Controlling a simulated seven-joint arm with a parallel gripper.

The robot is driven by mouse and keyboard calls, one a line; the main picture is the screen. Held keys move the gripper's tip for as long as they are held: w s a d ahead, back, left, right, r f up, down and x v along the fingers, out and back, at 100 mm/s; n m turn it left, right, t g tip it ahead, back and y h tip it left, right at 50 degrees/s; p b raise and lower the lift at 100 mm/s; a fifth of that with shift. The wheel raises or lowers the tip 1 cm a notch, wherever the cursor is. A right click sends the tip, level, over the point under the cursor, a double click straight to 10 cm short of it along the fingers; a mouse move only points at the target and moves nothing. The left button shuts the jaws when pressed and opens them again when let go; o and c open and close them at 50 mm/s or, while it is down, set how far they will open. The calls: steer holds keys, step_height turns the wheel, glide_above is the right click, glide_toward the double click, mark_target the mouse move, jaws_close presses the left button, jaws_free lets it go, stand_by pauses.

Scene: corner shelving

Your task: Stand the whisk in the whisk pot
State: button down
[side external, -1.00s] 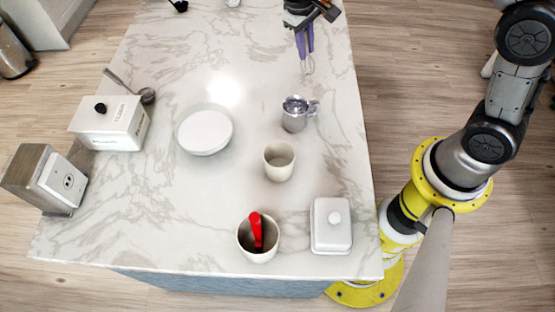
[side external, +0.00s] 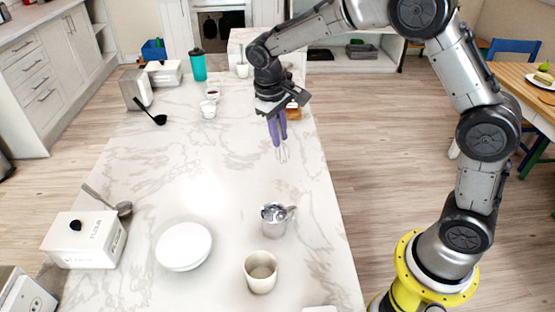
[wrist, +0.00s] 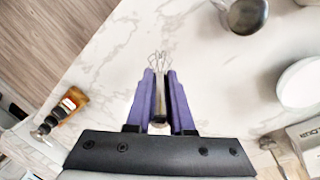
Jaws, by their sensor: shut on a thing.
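My gripper (side external: 279,142) has purple fingers and is shut on the whisk (side external: 283,154), holding it above the counter with its wire loops pointing down. In the wrist view the whisk's handle (wrist: 158,108) sits between the fingers (wrist: 159,76), and its wire end reaches past the tips. An empty-looking cream pot (side external: 261,280) stands upright near the front of the counter, apart from the whisk. I cannot tell for certain that it is the whisk pot. A metal pitcher (side external: 274,220) stands between the whisk and this pot.
An amber bottle (wrist: 71,103) stands close to my gripper. A teal tumbler (side external: 198,66) and small cups are at the back. The middle of the marble counter (side external: 210,165) is clear.

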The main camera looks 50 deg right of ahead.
steer(key=r, duration=0.7)
steer(key=a+r, duration=0.1)
steer(key=r, duration=0.3)
steer(key=shift+s+r, duration=0.1)
steer(key=shift+r, duration=0.25)
steer(key=s+a+n+y, duration=0.1)
steer(key=s+a+n, duration=0.1)
steer(key=s+a, duration=0.75)
steer(key=s+a+n+y, duration=0.15)
steer(key=s+a, duration=0.45)
steer(key=a, duration=0.7)
step_height(320, 180, down, 17)
steer(key=shift+w+d+n+h, duration=0.1)
steer(key=shift+w+n+h, duration=0.05)
steer(key=shift+n+h, duration=0.1)
steer(key=c, duration=0.7)
jaws_free()
